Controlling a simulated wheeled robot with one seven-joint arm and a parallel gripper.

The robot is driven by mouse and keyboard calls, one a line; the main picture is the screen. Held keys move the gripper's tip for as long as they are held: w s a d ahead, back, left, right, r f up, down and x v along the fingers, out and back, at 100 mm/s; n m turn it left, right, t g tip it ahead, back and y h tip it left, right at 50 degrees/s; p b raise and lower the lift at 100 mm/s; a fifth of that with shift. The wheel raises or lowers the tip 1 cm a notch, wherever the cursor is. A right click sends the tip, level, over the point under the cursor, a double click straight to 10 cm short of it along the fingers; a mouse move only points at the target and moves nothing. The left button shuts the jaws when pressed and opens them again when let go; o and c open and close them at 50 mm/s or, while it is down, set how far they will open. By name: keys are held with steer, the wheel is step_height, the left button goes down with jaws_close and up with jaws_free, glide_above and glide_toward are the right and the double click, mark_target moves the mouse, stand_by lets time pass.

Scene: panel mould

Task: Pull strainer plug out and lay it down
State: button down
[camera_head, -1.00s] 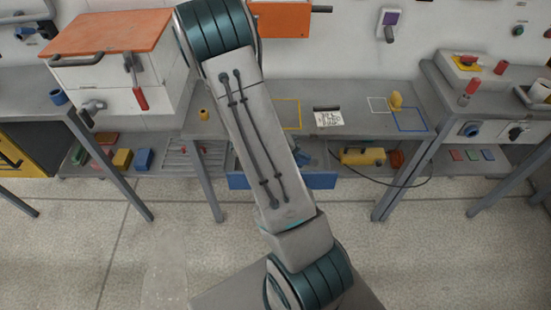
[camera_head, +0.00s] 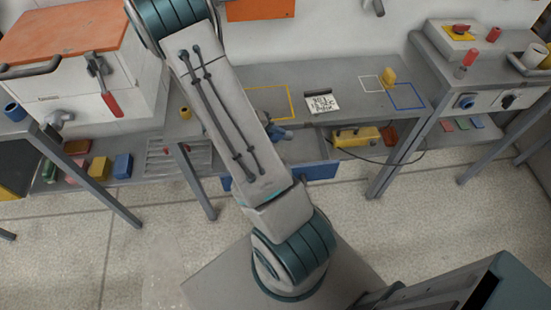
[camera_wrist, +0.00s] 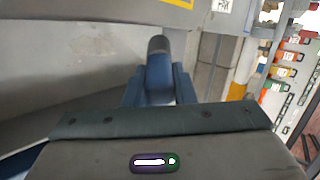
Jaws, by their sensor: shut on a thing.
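My gripper (camera_wrist: 158,88) shows in the wrist view with its blue fingers closed around a blue piece with a dark grey rounded end (camera_wrist: 158,45). The fingers hide much of this piece, and I cannot tell for sure that it is the strainer plug. In the head view my arm reaches over the middle bench; the gripper (camera_head: 279,131) is partly hidden behind it, at the bench's front edge by the open blue drawer (camera_head: 318,171). I cannot make out the strainer plug elsewhere.
A yellow box (camera_head: 356,137) with a cable lies below. A white cabinet (camera_head: 85,85) stands left; the bench top has clear room.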

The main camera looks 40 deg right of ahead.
step_height(320, 180, down, 8)
steer(key=b, duration=0.6)
steer(key=shift+r, duration=0.15)
steer(key=c, duration=1.4)
jaws_free()
steer(key=shift+o, duration=0.2)
steer(key=p+v, duration=0.6)
steer(key=v, duration=0.2)
steer(key=shift+r, duration=0.15)
